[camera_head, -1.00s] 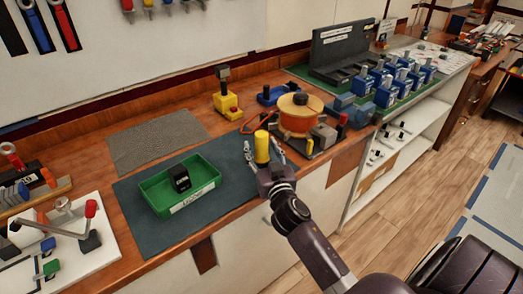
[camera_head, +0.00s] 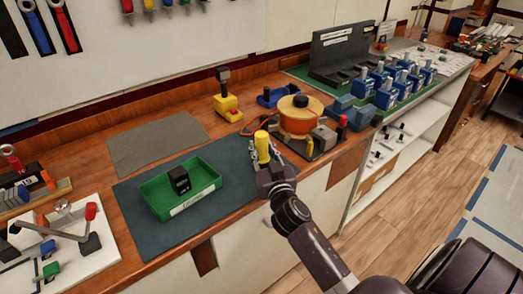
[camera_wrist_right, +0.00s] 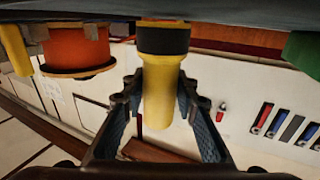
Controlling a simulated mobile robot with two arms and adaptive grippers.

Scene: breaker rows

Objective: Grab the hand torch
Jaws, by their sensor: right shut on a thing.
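The hand torch is a yellow cylinder (camera_head: 262,147) standing upright near the front edge of the bench. My right gripper (camera_head: 264,159) is at the torch, with its fingers on either side of the yellow body. In the right wrist view the torch (camera_wrist_right: 160,92) has a yellow body and a black band, and it lies between the fingers of the right gripper (camera_wrist_right: 163,112). The right gripper is shut on it. My left gripper is not in view.
A green tray (camera_head: 205,169) with a black block stands left of the torch on a dark mat (camera_head: 140,220). An orange spool (camera_head: 300,122) is close behind to the right. Blue breakers (camera_head: 386,94) stand farther right.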

